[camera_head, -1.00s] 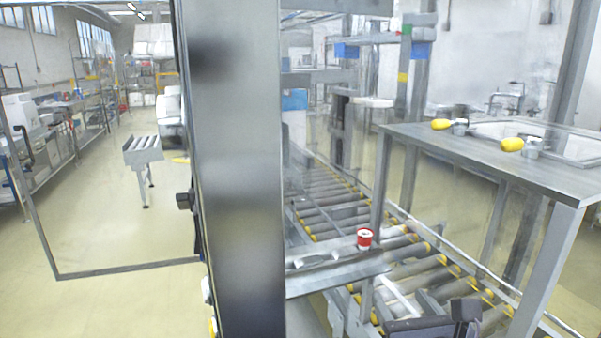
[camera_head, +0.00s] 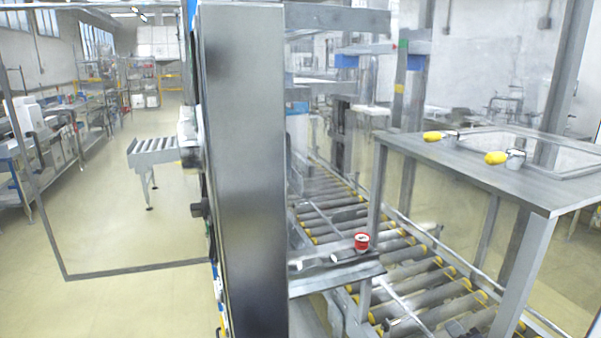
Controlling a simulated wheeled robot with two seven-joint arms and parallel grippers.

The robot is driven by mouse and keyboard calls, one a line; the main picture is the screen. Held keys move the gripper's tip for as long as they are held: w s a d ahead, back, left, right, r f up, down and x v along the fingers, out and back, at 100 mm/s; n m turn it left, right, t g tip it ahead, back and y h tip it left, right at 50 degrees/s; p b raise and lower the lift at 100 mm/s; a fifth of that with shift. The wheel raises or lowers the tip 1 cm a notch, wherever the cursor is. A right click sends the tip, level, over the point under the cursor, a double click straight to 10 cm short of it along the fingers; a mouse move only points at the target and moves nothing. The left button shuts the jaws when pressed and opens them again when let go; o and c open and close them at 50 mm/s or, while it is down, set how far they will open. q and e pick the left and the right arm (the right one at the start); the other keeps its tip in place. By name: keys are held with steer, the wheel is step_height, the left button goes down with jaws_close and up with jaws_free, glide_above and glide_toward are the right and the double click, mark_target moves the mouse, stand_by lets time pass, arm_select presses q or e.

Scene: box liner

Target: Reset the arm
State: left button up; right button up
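Neither of my grippers shows in the head view now, and no part of my arms is clearly in sight. The task names no object.
A tall grey metal column (camera_head: 242,170) stands close in front. Right of it is a roller conveyor (camera_head: 425,290). A small red-and-white item (camera_head: 361,241) sits on a metal ledge (camera_head: 335,280). A steel table (camera_head: 480,172) with yellow-handled fittings (camera_head: 497,158) stands right. Open floor (camera_head: 125,235) lies left.

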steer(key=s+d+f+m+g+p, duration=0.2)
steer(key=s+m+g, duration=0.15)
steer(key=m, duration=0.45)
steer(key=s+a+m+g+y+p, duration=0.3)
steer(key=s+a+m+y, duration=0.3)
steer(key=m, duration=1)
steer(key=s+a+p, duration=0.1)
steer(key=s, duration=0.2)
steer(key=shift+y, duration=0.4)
